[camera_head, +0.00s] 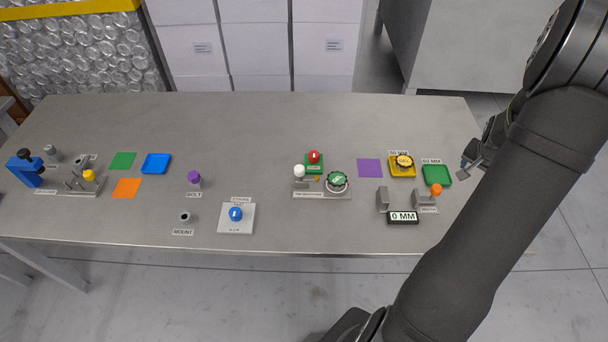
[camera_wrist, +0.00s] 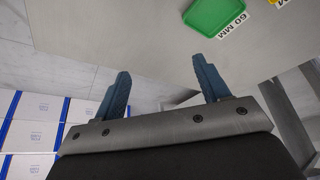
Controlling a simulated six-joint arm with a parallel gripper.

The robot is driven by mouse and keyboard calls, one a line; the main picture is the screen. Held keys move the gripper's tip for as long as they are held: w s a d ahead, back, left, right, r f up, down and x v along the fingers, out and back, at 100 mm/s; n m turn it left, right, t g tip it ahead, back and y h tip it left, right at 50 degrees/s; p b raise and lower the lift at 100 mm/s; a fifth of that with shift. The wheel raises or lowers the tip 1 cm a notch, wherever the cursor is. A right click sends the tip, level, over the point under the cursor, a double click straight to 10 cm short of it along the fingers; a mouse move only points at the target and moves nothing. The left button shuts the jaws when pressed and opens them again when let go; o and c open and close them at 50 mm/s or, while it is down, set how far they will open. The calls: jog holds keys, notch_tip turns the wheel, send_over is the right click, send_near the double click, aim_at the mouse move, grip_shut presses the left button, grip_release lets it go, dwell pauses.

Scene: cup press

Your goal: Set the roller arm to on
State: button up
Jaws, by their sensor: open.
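No part is legibly labelled roller arm, so I cannot tell for certain which it is. In the head view, a small station in the middle of the table has a white ball-topped lever (camera_head: 299,171) and a green-topped round dial (camera_head: 338,180). A blue machine (camera_head: 24,170) with a black knob stands at the far left, beside a grey base (camera_head: 82,192) with a yellow knob (camera_head: 89,175). My gripper (camera_head: 466,168) is at the table's right edge, far from both. In the wrist view my gripper (camera_wrist: 163,84) is open, with nothing between its fingers.
A green tray (camera_head: 436,175), a yellow tray (camera_head: 402,171) and an orange-knobbed gauge (camera_head: 436,190) lie near my gripper. A red knob (camera_head: 314,157) is behind the middle station. A blue button (camera_head: 236,214) and a purple-topped bolt (camera_head: 194,178) are left of it. The table's back strip is clear.

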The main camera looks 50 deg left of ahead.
jog(key=shift+c, duration=0.5)
jog(key=c, duration=0.3)
jog(key=m+g+y, duration=0.9)
jog(key=g, duration=0.5)
send_near(302, 168)
jog(key=x, duration=1.1)
jog(key=shift+w, duration=0.1)
